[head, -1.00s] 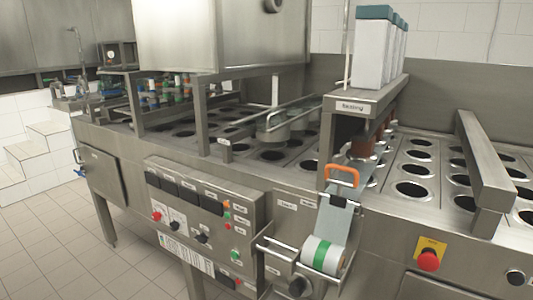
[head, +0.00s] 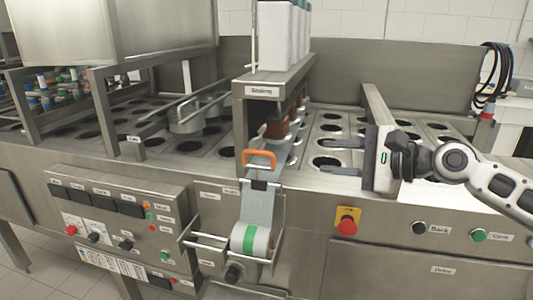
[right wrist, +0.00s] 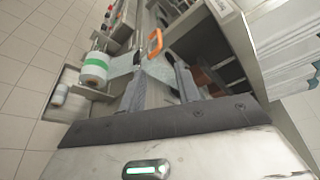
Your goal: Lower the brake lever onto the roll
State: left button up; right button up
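The film roll (head: 250,240), white with a green band, sits in a wire holder on the machine's front. A grey strip of film (head: 260,207) runs up from it. Above the roll stands an orange handle (head: 259,153), which looks like the raised brake lever's grip. My right gripper (head: 336,156) is open and empty, right of the handle and apart from it, fingers pointing left. In the right wrist view the orange handle (right wrist: 155,43) and roll (right wrist: 94,70) lie beyond my right gripper (right wrist: 160,85). My left gripper is out of view.
The sealing bridge (head: 262,90) with white containers on top stands behind the handle. A red emergency button (head: 347,225) and the control panel (head: 120,220) are on the front. Open cup holes (head: 327,162) lie under my right gripper.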

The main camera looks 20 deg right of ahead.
aim_at(268, 153)
jog(key=p+x, duration=0.4)
jog(key=x, duration=1.1)
jog(key=shift+w+a+f, duration=0.15)
jog(key=shift+w+a, duration=0.1)
jog(key=shift+w, duration=0.1)
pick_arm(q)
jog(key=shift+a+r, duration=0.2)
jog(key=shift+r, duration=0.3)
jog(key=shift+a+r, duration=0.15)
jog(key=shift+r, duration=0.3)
pick_arm(e)
grip_shut()
